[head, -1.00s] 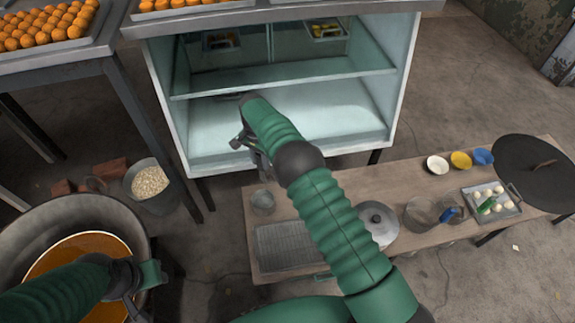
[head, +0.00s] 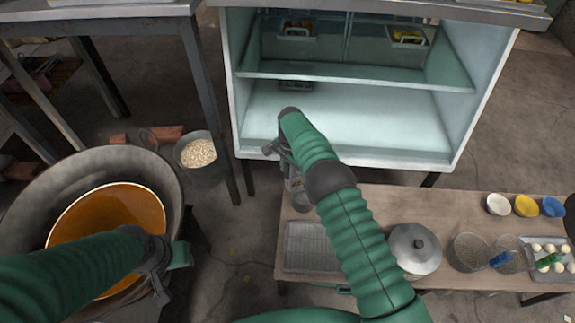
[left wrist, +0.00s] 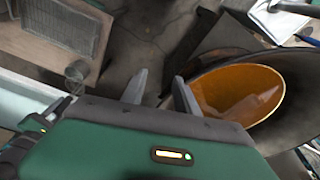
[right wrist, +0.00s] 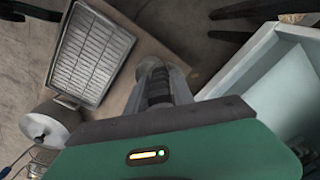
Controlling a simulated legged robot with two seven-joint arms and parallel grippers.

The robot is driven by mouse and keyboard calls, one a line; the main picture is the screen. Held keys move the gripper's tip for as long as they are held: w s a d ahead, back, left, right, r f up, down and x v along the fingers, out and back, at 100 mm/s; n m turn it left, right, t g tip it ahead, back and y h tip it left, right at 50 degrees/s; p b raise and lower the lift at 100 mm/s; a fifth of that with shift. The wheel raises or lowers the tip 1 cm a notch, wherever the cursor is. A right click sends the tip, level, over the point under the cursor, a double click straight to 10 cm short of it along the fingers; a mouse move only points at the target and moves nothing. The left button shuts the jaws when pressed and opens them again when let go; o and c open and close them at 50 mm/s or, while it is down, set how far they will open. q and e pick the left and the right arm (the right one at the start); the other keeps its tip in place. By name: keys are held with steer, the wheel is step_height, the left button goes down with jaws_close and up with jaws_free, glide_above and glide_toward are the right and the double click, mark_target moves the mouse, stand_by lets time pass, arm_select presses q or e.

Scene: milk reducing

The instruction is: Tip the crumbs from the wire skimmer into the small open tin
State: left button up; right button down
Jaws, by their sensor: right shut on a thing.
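My right gripper (head: 280,150) is shut on a dark ribbed handle (right wrist: 158,90), in front of the cabinet and above the bench's left end. Round wire-mesh tools (head: 470,252) lie on the bench at right, one with a blue handle. My left gripper (left wrist: 160,92) is open and empty beside the wide pan (head: 165,180).
The pan holds orange liquid (head: 110,210). A bucket of pale pieces (head: 199,154) stands on the floor. The open cabinet (head: 350,125) rises behind the bench.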

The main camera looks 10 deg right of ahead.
steer(key=s+d+f+t+y+b, duration=0.3)
steer(key=s+d+t+y+b, duration=0.1)
steer(key=s+t+b, duration=0.2)
steer(key=s+d+f+t+y+b, duration=0.3)
steer(key=s+d+t+y+b, duration=0.1)
steer(key=s+b, duration=0.5)
steer(key=shift+d+f+t+b, duration=0.15)
steer(key=shift+d+t+b, duration=0.65)
steer(key=shift+t, duration=0.3)
stand_by(0.7)
stand_by(0.5)
